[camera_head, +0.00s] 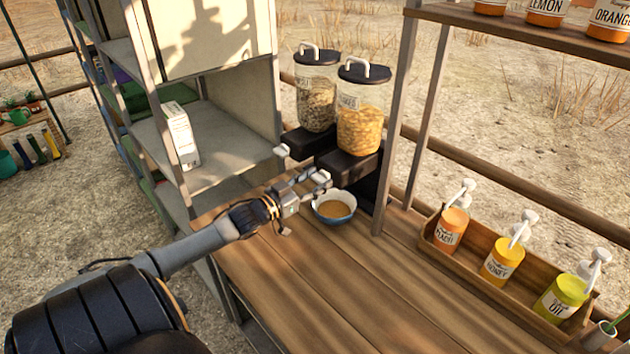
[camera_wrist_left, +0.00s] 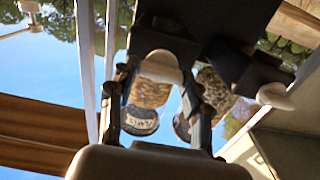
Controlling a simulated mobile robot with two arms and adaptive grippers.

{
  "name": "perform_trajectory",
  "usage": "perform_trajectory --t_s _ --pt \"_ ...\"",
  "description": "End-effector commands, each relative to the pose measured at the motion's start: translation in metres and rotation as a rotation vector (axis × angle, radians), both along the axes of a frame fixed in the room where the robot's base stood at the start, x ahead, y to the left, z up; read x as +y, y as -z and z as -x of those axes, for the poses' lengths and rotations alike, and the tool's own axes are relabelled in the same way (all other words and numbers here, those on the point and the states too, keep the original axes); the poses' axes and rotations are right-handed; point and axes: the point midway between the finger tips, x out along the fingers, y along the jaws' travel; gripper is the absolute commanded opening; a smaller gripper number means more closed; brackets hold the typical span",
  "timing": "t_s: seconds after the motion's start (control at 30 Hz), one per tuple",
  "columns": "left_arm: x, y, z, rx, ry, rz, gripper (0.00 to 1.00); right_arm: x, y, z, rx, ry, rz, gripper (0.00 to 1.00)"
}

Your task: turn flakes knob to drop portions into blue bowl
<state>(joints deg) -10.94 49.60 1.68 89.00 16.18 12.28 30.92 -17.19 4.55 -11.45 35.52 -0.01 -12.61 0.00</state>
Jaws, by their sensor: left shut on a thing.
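The flakes dispenser (camera_head: 360,127) is the right one of two, a clear jar of golden flakes with a black lid and black base. Its white knob (camera_wrist_left: 163,66) shows in the left wrist view between my fingers. My left gripper (camera_head: 318,180) is at the front of this dispenser, shut on the knob; in the head view the fingers largely hide it. The blue bowl (camera_head: 334,219) stands upright on the wooden counter, below and just in front of my gripper. It has something brown inside. My right gripper is not in view.
A second dispenser (camera_head: 316,95) stands left of the flakes, its white knob (camera_head: 281,150) free. A grey shelf unit (camera_head: 215,145) is at left. A wooden caddy (camera_head: 470,262) with several pump bottles is at right. The front of the counter (camera_head: 350,290) is clear.

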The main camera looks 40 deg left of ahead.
Motion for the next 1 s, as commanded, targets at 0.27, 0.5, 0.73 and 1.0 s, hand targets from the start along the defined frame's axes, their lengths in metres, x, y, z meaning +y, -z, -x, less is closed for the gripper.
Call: perform_trajectory --t_s 0.27,0.5,0.73,1.0 --pt "-0.0006 -0.0011 0.0 -0.015 -0.001 -0.167 0.17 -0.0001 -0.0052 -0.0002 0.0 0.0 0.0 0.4" --pt "-0.0018 -0.0007 0.0 -0.035 -0.001 -0.388 0.17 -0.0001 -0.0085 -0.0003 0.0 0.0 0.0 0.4" --pt "-0.0027 0.0004 0.0 -0.054 -0.001 -0.609 0.17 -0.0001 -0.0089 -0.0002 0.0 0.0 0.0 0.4" --pt "-0.0035 0.0018 0.0001 -0.076 0.0 -0.864 0.17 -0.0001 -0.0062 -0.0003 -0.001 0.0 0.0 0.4"
